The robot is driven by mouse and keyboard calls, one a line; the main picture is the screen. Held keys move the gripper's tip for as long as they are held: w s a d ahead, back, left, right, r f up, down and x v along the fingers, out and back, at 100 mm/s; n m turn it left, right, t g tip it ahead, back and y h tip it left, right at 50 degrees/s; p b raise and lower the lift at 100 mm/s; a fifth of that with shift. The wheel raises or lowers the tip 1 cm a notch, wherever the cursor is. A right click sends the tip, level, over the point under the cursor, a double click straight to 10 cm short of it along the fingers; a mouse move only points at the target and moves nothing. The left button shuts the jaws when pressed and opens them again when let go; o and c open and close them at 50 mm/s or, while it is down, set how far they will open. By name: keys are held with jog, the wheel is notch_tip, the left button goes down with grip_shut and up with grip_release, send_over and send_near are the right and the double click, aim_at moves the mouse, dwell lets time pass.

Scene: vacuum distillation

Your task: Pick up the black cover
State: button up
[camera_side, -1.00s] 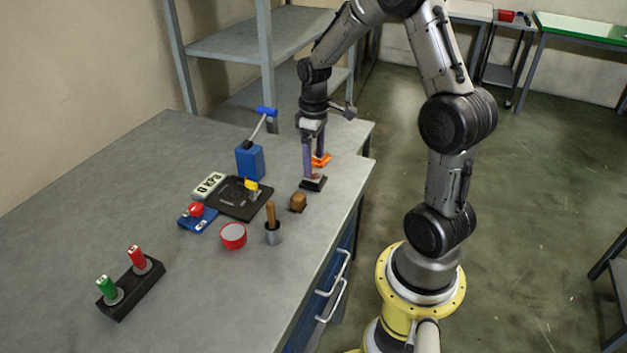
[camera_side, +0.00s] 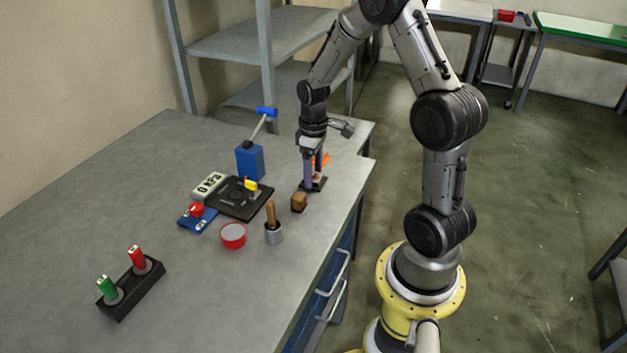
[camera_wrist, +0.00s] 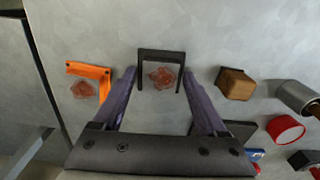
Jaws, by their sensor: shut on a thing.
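The black cover (camera_wrist: 162,54) is a dark, squared U-shaped frame in the wrist view, around a reddish, rough patch (camera_wrist: 162,76). It also shows in the side view (camera_side: 320,184), low at the table's right part and partly hidden by a finger. My gripper (camera_wrist: 157,80) has its two purple fingers at the cover's two sides and is shut on it. In the side view my gripper (camera_side: 313,182) points down at the tabletop. I cannot tell whether the cover is clear of the table.
An orange frame (camera_wrist: 90,70) with a similar reddish patch lies beside it. A brown block (camera_side: 299,202) stands close by. A pestle in a grey mortar (camera_side: 273,233), a red dish (camera_side: 233,236), a black plate (camera_side: 226,208) and a blue box with a lever (camera_side: 250,162) stand further left.

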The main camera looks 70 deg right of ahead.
jog(key=c, duration=0.3)
jog(key=shift+r, duration=0.1)
jog(key=shift+c, duration=0.2)
